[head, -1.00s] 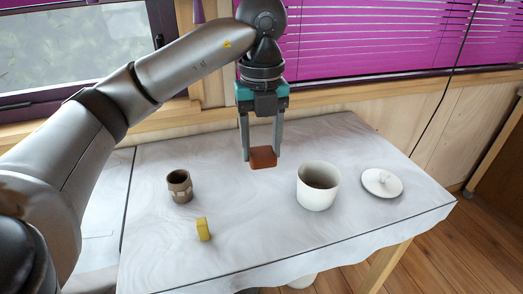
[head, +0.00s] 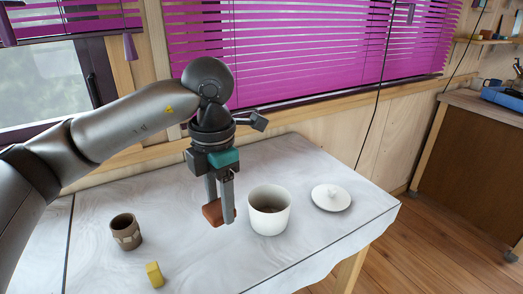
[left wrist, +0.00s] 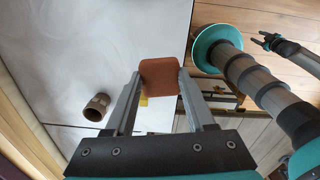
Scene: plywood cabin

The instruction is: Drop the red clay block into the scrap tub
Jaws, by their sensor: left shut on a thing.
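The red clay block (head: 212,212) is held between the fingers of my left gripper (head: 221,208), which is shut on it. It also shows between the fingertips in the left wrist view (left wrist: 160,80). The block looks raised above the table. The scrap tub (head: 269,212) is a white, open round pot just right of the gripper in the head view, with something dark inside. The tub is not seen in the left wrist view. What looks like my right gripper (left wrist: 264,42) shows small at the upper right of that view; its jaws are unclear.
A white lid (head: 331,198) with a knob lies right of the tub. A brown cup (head: 126,232) and a yellow block (head: 154,274) stand at the left of the pale table (head: 200,262). A window with magenta blinds (head: 300,50) is behind.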

